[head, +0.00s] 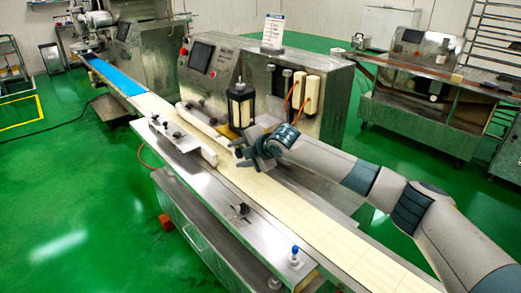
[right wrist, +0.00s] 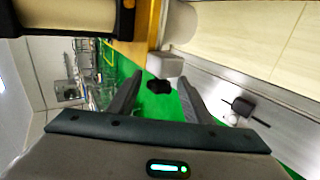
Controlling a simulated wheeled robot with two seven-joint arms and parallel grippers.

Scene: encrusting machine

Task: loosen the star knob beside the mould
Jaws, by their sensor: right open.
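The black star knob (right wrist: 159,87) shows in the right wrist view, just past the fingertips and lined up between them. A pale grey block (right wrist: 165,66) is next to it. My right gripper (head: 243,152) is open, with its two fingers spread either side of the knob's line in the wrist view. No contact shows. In the head view the gripper is over the belt, in front of the black-framed unit (head: 241,108), and the knob cannot be made out there. I cannot tell which part is the mould. My left gripper is not in view.
The pale conveyor belt (head: 290,207) runs under my right arm. The steel machine (head: 225,68) stands behind it. A side rail carries a small black clamp (head: 240,211) and a blue-capped bottle (head: 294,254).

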